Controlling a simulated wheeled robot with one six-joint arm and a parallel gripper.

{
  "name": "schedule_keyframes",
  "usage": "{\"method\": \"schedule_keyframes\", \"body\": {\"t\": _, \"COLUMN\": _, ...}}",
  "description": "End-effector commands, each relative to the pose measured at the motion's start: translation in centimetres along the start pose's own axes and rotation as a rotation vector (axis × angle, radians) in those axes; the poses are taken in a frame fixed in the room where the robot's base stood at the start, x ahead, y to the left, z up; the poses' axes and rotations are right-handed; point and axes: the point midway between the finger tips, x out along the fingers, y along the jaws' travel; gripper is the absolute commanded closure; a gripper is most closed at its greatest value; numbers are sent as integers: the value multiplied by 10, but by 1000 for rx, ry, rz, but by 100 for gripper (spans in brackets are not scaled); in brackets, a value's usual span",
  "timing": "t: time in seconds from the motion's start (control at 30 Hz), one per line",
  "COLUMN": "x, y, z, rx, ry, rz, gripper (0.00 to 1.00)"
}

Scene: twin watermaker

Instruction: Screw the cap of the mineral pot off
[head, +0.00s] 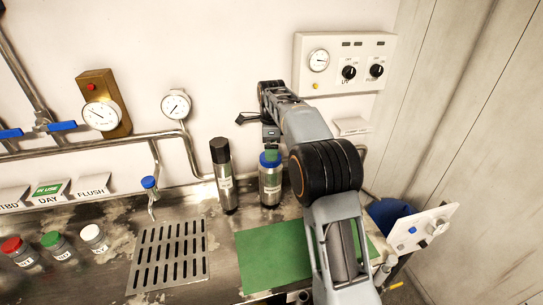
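No label reading "mineral" is legible, so I cannot tell for sure which container is the mineral pot. Three small jars stand at the left: one with a red cap (13,246), one with a green cap (52,240), one with a white cap (91,234).
A dark-capped cylinder (222,176) stands just left of the blue-topped bottle. A green mat (272,258) lies in front, partly behind my arm. A slotted drain (169,254) and a blue-handled tap (149,184) are left. Pipes and gauges line the wall.

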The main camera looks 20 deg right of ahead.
Motion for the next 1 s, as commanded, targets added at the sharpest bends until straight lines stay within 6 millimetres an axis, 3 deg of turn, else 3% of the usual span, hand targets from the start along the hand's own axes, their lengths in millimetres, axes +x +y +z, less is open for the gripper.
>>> {"method": "schedule_keyframes", "body": {"t": 0.3, "x": 33, "y": 0, "z": 0, "rx": -1, "ry": 0, "rz": 1, "gripper": 0}}
{"method": "schedule_keyframes", "body": {"t": 0.73, "x": 39, "y": 0, "z": 0, "rx": -1, "ry": 0, "rz": 0, "gripper": 0}}
{"method": "schedule_keyframes", "body": {"t": 1.0, "x": 39, "y": 0, "z": 0, "rx": -1, "ry": 0, "rz": 0, "gripper": 24}}
